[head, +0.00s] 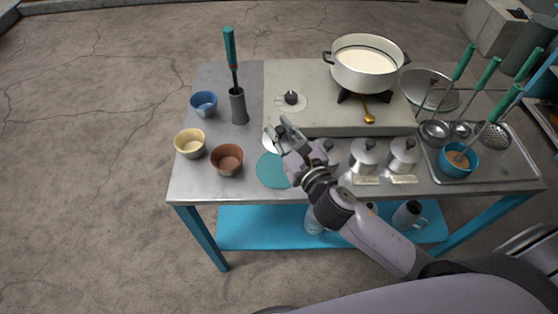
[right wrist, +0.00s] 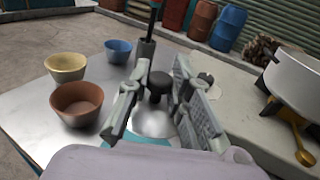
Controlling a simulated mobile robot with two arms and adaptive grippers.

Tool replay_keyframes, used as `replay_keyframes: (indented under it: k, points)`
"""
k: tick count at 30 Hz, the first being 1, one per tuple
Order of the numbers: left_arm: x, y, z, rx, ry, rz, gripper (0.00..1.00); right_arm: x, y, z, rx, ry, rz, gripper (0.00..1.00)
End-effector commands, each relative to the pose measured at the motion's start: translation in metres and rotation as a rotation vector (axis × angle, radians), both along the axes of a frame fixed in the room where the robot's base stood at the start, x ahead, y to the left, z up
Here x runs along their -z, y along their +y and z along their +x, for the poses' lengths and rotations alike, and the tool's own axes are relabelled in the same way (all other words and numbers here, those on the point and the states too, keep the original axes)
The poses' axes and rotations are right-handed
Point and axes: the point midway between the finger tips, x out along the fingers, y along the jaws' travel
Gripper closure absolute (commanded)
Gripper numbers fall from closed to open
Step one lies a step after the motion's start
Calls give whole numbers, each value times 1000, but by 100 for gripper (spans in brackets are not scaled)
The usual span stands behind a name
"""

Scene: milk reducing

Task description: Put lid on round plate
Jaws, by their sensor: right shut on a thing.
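A silver domed lid (right wrist: 153,122) with a black knob (right wrist: 158,82) is held by my right gripper (right wrist: 160,90), whose fingers are on either side of the knob. In the head view the right gripper (head: 277,130) mostly covers the lid (head: 269,144), and only its left edge shows. The teal round plate (head: 270,172) lies flat on the metal table near its front edge, just in front of the lid. In the right wrist view a teal strip of the plate (right wrist: 125,138) shows below the lid. I cannot tell the exact gap between them. My left gripper is out of view.
Brown (head: 227,158), yellow (head: 190,143) and blue (head: 204,103) bowls stand left of the plate. A dark holder (head: 238,106) stands behind. The stove slab (head: 310,118) carries a white pot (head: 364,64). Two lidded metal canisters (head: 363,158) stand to the right.

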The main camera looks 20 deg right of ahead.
Motion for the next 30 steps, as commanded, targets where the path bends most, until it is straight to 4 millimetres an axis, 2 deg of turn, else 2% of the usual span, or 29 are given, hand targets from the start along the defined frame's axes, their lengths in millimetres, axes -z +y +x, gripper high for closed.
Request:
replay_keyframes:
  k: [1, 4, 6, 13, 18, 21, 30]
  points:
    - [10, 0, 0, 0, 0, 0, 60, 21, 0, 0, 4, 4, 4, 100]
    - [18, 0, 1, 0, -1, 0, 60, 43, 0, 0, 3, 3, 3, 100]
    - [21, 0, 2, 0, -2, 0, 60, 54, 0, 0, 2, 2, 3, 100]
    - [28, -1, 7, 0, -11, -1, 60, 73, 0, 0, 2, 0, 2, 100]
    - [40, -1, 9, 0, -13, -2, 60, 101, 0, 0, 2, 1, 4, 100]
    - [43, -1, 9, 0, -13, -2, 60, 107, 0, 0, 1, -1, 2, 100]
    - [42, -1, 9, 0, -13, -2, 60, 108, 0, 0, 0, -1, 0, 100]
